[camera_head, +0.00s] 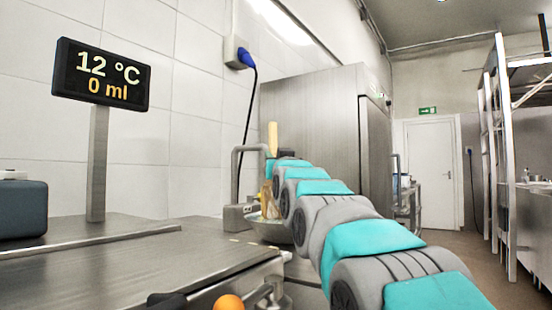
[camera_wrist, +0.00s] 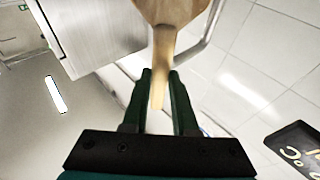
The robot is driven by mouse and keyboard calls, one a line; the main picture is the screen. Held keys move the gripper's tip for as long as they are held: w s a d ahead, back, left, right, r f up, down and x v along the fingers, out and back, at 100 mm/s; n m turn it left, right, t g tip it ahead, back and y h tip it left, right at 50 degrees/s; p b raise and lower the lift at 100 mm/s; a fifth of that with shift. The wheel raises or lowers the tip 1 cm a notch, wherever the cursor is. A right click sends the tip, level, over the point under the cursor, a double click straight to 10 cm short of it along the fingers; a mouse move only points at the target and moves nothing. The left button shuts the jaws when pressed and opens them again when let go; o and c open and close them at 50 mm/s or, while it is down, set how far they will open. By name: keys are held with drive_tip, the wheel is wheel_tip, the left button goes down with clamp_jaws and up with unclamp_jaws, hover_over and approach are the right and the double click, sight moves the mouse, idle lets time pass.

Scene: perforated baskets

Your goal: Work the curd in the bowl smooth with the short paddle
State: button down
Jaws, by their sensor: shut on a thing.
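My gripper (camera_wrist: 160,76) is shut on the wooden handle of the short paddle (camera_wrist: 162,52). The wider wooden part of the paddle is cut off at the top edge of the wrist view. In the head view the pale wooden paddle (camera_head: 272,138) stands roughly upright at the far end of my arm, partly hidden by it. A metal bowl (camera_head: 268,232) stands below, partly covered by my arm. Something pale, perhaps curd, shows at its rim; its surface cannot be made out. Whether the paddle touches it I cannot tell.
A display (camera_head: 102,76) on a post reads 12 °C and 0 ml. A bent metal pipe (camera_head: 237,175) rises beside the bowl. A dark box (camera_head: 20,208) is at the left. The steel counter (camera_head: 130,262) is mostly clear. A tall steel cabinet (camera_head: 315,125) stands behind.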

drive_tip(key=shift+s+a+f, duration=0.15)
drive_tip(key=shift+a, duration=0.4)
drive_tip(key=shift+d, duration=0.15)
drive_tip(key=shift+a, duration=0.2)
idle(0.8)
drive_tip(key=shift+d, duration=0.15)
drive_tip(key=shift+d+r+b, duration=0.25)
drive_tip(key=shift+d+b, duration=0.15)
drive_tip(key=shift+d, duration=0.2)
drive_tip(key=shift+a+f, duration=0.2)
drive_tip(key=shift+a, duration=0.55)
drive_tip(key=shift+d, duration=0.15)
